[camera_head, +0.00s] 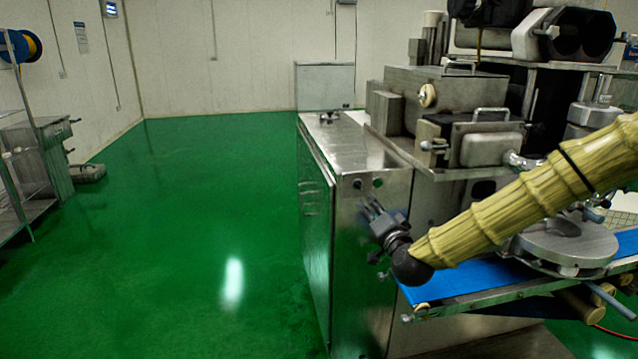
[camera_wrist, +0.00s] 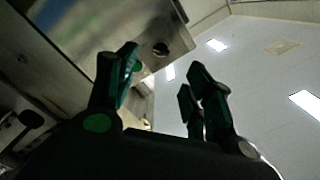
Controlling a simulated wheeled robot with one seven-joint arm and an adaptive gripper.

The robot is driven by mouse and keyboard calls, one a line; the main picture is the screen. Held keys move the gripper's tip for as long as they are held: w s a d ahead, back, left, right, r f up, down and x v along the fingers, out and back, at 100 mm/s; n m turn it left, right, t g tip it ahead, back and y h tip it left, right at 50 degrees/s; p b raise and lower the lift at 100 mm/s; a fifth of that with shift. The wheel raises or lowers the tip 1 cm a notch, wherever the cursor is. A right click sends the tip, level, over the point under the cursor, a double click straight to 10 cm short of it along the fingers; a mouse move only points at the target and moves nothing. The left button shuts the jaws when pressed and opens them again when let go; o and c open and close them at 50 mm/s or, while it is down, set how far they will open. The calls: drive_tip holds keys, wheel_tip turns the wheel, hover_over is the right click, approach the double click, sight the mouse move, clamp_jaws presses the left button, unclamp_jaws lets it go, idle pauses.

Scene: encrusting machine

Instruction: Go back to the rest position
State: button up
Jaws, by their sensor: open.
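My gripper (camera_head: 373,213) is in the middle of the head view, at the end of my sleeved arm, which reaches in from the right. It is in front of the metal side of the encrusting machine (camera_head: 392,182), just left of the blue conveyor belt (camera_head: 455,280). In the wrist view my gripper (camera_wrist: 158,80) has its fingers spread apart with nothing between them. The wrist view looks upward, past a metal edge of the machine (camera_wrist: 85,25) at the left, to the ceiling. Whether my gripper touches the machine cannot be told.
A round metal plate (camera_head: 566,242) sits above the belt, behind my arm. The machine's upper units (camera_head: 445,95) rise at the right. The green floor (camera_head: 190,230) at the left is open. A metal rack (camera_head: 20,165) stands at the far left, by the white wall (camera_head: 240,50).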

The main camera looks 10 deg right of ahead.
drive_tip(key=s+a+f+n+g, duration=0.25)
drive_tip(key=s+f, duration=0.35)
drive_tip(key=f, duration=0.5)
drive_tip(key=s+a+f+n+g+y, duration=0.15)
drive_tip(key=s+f+g, duration=0.25)
drive_tip(key=s+f, duration=0.5)
drive_tip(key=s+a+f+n+g, duration=0.1)
drive_tip(key=s+a+f+g, duration=0.25)
drive_tip(key=f, duration=1.05)
drive_tip(key=s+d+f+n+g, duration=0.1)
drive_tip(key=s+f, duration=0.4)
drive_tip(key=s, duration=0.6)
drive_tip(key=s+d+f+n+g+h, duration=0.1)
drive_tip(key=s+f+g, duration=0.3)
drive_tip(key=s, duration=0.7)
drive_tip(key=s+d+f+n+g+h, duration=0.1)
drive_tip(key=s+f, duration=0.4)
drive_tip(key=s, duration=0.5)
drive_tip(key=shift+s+f+n+g, duration=0.4)
drive_tip(key=shift+n+g, duration=0.3)
drive_tip(key=shift+g, duration=0.3)
